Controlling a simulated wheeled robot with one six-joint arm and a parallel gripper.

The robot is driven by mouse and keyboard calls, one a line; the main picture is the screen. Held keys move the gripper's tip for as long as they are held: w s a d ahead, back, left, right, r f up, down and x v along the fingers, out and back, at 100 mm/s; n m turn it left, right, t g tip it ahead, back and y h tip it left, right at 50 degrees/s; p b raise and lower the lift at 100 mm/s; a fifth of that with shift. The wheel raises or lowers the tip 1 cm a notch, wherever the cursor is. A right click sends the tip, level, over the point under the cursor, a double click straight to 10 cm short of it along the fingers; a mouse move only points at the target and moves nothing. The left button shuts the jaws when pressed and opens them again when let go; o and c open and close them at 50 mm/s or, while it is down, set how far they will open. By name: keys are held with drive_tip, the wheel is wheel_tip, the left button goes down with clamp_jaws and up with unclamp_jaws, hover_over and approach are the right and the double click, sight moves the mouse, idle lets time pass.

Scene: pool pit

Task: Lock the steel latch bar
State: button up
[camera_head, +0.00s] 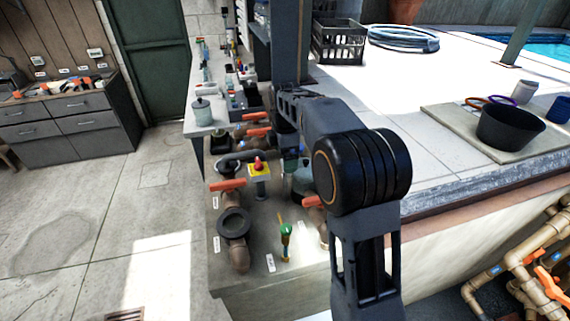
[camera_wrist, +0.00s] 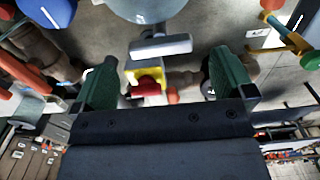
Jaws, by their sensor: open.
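A pale grey metal bar (camera_wrist: 160,47), which looks like the steel latch bar, shows in the wrist view below a rounded grey vessel (camera_wrist: 145,10). I cannot tell how it is fastened. My gripper (camera_wrist: 160,62) is open and empty, its two green fingers wide apart on either side of the bar's line. The bar lies across the gap just beyond the fingertips, and no contact shows. In the head view my arm covers most of the gripper. The vessel (camera_head: 303,180) shows only partly there, and I cannot make out the bar.
A yellow box with a red button (camera_head: 259,170) stands close by; it also shows between the fingers in the wrist view (camera_wrist: 148,82). Brown pipes with orange valve handles (camera_head: 228,185) and a black flanged pipe (camera_head: 234,222) crowd the bench. Floor at left is clear.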

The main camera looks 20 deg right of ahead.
drive_tip(key=shift+f, duration=1.75)
drive_tip(key=c, duration=0.9)
